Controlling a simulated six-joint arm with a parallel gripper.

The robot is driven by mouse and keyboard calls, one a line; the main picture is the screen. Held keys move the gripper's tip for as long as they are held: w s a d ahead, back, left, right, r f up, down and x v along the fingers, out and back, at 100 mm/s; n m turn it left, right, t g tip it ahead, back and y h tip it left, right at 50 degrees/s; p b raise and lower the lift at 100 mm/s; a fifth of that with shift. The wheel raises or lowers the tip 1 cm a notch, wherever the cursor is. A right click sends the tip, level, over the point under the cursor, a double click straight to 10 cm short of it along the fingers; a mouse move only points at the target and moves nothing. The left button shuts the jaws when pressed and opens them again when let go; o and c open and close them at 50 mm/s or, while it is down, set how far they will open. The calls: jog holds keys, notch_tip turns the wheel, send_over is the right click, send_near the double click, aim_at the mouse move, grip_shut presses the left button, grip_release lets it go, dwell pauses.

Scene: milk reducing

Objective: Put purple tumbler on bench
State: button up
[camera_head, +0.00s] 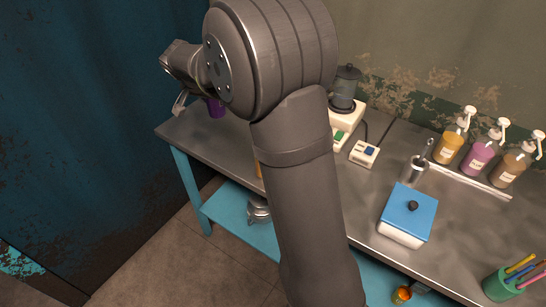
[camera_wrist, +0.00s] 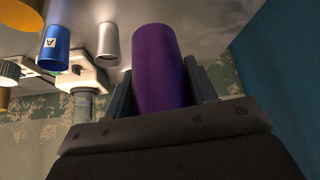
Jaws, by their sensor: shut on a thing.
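The purple tumbler (camera_wrist: 157,70) is between the two fingers of my gripper (camera_wrist: 158,82) in the wrist view, and the gripper is shut on it. In the head view the tumbler (camera_head: 216,108) shows as a small purple patch below my wrist, over the far left end of the bench (camera_head: 200,135). My gripper (camera_head: 197,101) is partly hidden there by my arm. The grey metal bench top also fills the upper part of the wrist view (camera_wrist: 215,22). I cannot tell whether the tumbler touches the bench.
A blue cup marked A (camera_wrist: 54,48) and a silver cup (camera_wrist: 107,45) stand beside the tumbler. A grinder-like device (camera_head: 345,85), a small switch box (camera_head: 363,153), a blue-lidded box (camera_head: 408,213), pump bottles (camera_head: 478,154) and a pen cup (camera_head: 500,285) occupy the right. A dark blue wall (camera_head: 80,110) is left.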

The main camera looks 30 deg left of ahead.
notch_tip(320, 180, down, 15)
jog(key=shift+f, duration=0.2)
dwell(0.3)
jog(key=shift+f, duration=0.15)
jog(key=o, duration=1)
jog(key=shift+r, duration=0.25)
jog(key=v, duration=1.1)
jog(key=shift+s+r, duration=0.2)
jog(key=shift+r, duration=0.15)
